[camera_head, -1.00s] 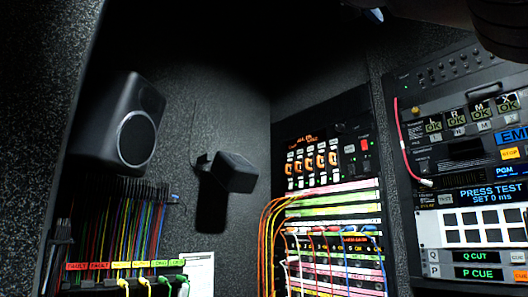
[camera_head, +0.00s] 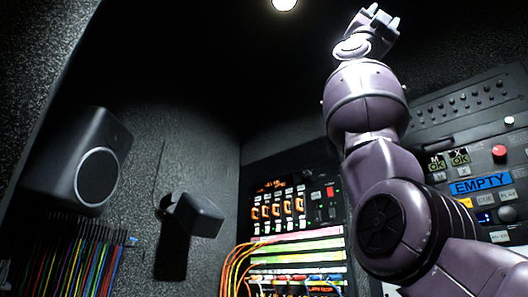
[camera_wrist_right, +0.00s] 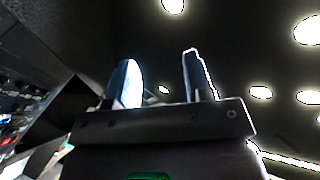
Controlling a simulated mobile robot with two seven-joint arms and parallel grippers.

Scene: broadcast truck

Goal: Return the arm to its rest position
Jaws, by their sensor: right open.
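My right arm comes in from the lower right of the head view and rises, bent, in front of the equipment racks. Its gripper (camera_head: 378,20) is at the top of that view, raised above the racks and pointing up. In the right wrist view the two fingers of the right gripper (camera_wrist_right: 165,82) stand apart with nothing between them. Behind them is the dark ceiling with bright lamps (camera_wrist_right: 310,30). My left gripper is in neither view.
A black speaker (camera_head: 98,175) is on the left wall. A small dark box (camera_head: 198,215) is on the back wall. A rack with orange cables (camera_head: 240,262) stands at the centre. A control panel with a blue EMPTY display (camera_head: 480,184) is at right, partly hidden by my arm.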

